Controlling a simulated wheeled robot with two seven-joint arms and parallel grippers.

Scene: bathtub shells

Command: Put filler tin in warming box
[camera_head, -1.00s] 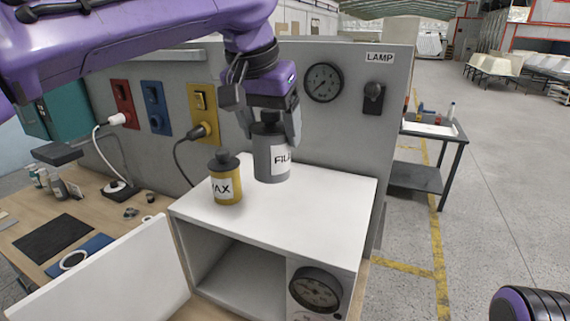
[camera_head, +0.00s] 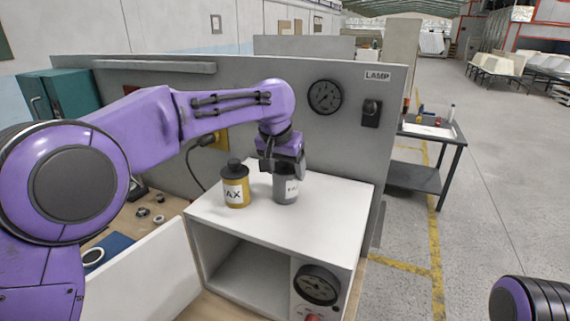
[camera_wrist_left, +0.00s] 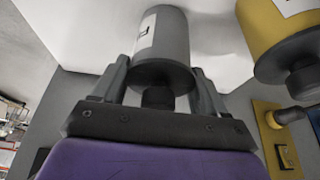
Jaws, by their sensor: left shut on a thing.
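The grey filler tin (camera_head: 287,190), its label partly covered, is at the top of the white warming box (camera_head: 325,210). My left gripper (camera_head: 284,165) is shut on its upper part from above; the tin also shows between the fingers in the left wrist view (camera_wrist_left: 165,45). The tin is upright, on or just above the box top; I cannot tell which. The box's front compartment (camera_head: 250,280) is open and looks empty, with its white door (camera_head: 150,275) swung out to the left. My right gripper is out of view.
A yellow tin marked AX (camera_head: 236,190) stands on the box top just left of the grey tin. A grey panel with a gauge (camera_head: 325,97) and lamp switch (camera_head: 371,113) rises behind. A dial (camera_head: 317,286) is on the box front. A side table (camera_head: 415,177) stands right.

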